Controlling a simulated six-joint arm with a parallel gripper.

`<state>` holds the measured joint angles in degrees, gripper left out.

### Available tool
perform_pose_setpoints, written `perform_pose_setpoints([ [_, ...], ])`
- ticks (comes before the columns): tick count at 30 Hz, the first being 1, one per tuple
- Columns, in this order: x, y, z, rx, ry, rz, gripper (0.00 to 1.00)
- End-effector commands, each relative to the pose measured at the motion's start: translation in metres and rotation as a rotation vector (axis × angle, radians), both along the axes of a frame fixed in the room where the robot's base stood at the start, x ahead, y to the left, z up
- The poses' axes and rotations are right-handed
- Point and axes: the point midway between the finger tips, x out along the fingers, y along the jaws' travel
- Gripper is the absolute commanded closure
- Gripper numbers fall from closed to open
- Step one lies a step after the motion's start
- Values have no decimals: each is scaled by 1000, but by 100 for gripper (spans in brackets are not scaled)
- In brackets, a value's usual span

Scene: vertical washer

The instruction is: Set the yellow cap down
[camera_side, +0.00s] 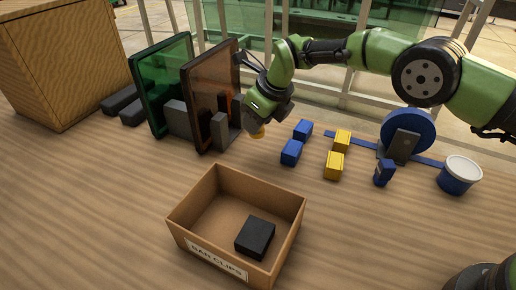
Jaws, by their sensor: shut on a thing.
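The yellow cap (258,134) shows as a small yellow piece at the lower end of my gripper (252,126). My gripper is shut on it, with the fingers pointing down. The fingertips are small and partly hidden. The cap is close to the table top, between the brown panel and the blue blocks. I cannot tell whether it touches the table.
A brown panel (208,92) and a green panel (160,85) stand left of my gripper. Blue blocks (291,152) and yellow blocks (334,165) lie to the right. An open carton (196,196) holding a black block (255,237) stands in front.

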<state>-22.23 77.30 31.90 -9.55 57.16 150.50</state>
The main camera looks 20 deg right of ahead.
Motion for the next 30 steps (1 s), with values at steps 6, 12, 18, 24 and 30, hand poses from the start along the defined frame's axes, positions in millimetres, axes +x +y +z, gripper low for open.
perform_pose_setpoints([
  [6, 0, 0, -29, 1, 1, 0, 97],
  [12, 0, 0, -55, 1, 1, 0, 97],
  [18, 0, -1, -69, 1, -2, 1, 97],
  [24, 0, -1, -69, 0, -1, 1, 97],
  [30, 0, -1, -69, 1, -1, 1, 38],
])
